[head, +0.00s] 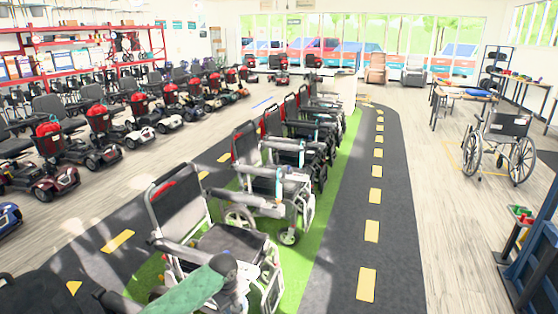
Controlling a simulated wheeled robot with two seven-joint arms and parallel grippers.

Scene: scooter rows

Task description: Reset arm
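The task names only an arm. Neither my left nor my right gripper can be made out in the head view. A green rounded part with a dark grey end (205,284) crosses the bottom, in front of the nearest wheelchair (182,205). I cannot tell whether it belongs to one of my arms. A dark shape (60,290) fills the bottom left corner and is cut off by the edge.
Folding wheelchairs (270,180) stand in a row on a green strip (318,235). Mobility scooters (60,165) line the left. A dark lane (395,230) with yellow dashes runs clear on the right. A lone wheelchair (508,125) stands near tables (465,92).

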